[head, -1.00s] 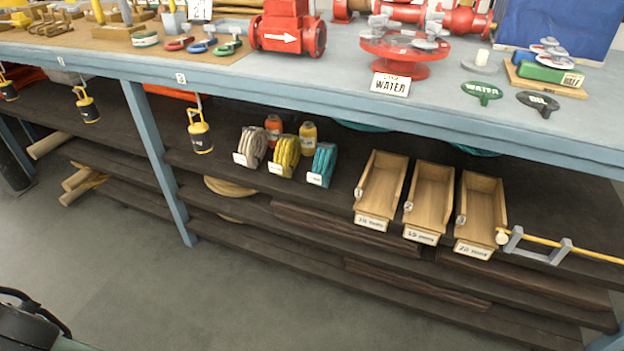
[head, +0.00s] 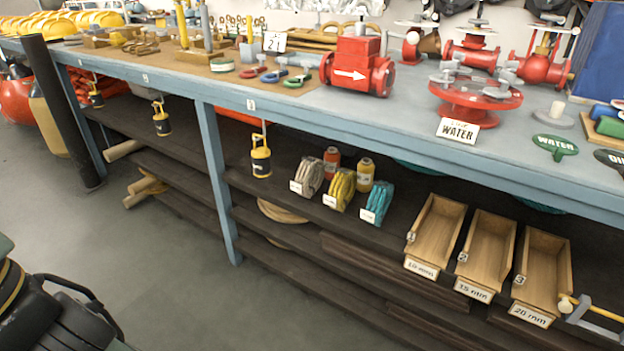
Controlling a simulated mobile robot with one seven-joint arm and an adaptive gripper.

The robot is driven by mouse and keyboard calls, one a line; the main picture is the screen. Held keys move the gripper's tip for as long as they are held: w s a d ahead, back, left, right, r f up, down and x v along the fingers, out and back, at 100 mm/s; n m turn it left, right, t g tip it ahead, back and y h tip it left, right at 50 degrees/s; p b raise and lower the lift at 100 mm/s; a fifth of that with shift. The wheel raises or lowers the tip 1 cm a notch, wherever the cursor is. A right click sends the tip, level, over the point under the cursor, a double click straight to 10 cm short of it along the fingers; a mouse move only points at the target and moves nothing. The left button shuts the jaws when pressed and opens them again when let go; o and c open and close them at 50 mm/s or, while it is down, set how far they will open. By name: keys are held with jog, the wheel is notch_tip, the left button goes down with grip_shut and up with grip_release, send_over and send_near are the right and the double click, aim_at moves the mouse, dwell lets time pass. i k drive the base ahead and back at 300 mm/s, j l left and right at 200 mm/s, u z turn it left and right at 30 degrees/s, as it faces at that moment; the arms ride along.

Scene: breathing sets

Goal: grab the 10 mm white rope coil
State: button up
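The white rope coil (head: 310,175) stands on the dark shelf under the blue-framed bench. It is off-white to beige, the leftmost in a row of three coils, with a small white tag at its front. The tag is too small to read, so I cannot confirm 10 mm. A yellow coil (head: 340,190) and a teal coil (head: 377,203) stand to its right. A dark part of my arm shows at the lower left, far from the coils. My gripper's fingers are not visible.
Orange and yellow spools (head: 364,174) stand behind the coils. Three wooden bins (head: 433,236) marked 10, 15 and 20 mm sit to the right. A yellow-black weight (head: 261,160) hangs left of the coils. The bench edge (head: 330,120) overhangs the shelf. The floor in front is clear.

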aim_at(310, 174)
jog(key=i+j+z, duration=0.15)
jog(key=i+j, duration=0.2)
jog(key=i+j+z, duration=0.1)
jog(key=i+j, duration=0.25)
jog(key=j, duration=0.2)
jog(key=i+j+z, duration=0.15)
jog(key=i+j, duration=0.15)
jog(key=j, duration=0.2)
